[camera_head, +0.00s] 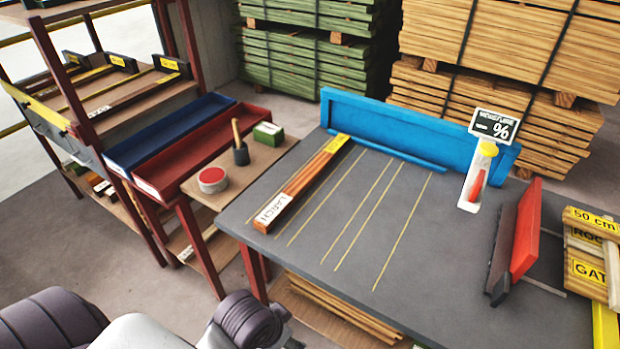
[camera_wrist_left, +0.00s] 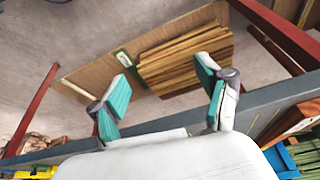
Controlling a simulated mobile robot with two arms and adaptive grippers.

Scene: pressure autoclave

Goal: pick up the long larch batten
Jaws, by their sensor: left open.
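The larch batten (camera_head: 306,180) lies on the left part of the grey table in the head view. It is long and reddish brown, with lengthwise lines, so I cannot tell whether it is one piece or more side by side. A white LARCH label is at its near end, and its far end reaches toward the blue back rail. My left gripper (camera_wrist_left: 163,92) is open and empty in the left wrist view, near the table's edge with the lower shelf beyond. A reddish-brown piece at that view's right edge may be the batten. My right gripper is not in view.
The grey table (camera_head: 330,285) has yellow lines and free room right of the batten. A blue rail (camera_head: 400,125) closes its far side. A moisture meter (camera_head: 478,175), a red stop (camera_head: 526,230) and labelled blocks (camera_head: 590,270) stand to the right. A side table holds a round tin (camera_head: 212,180).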

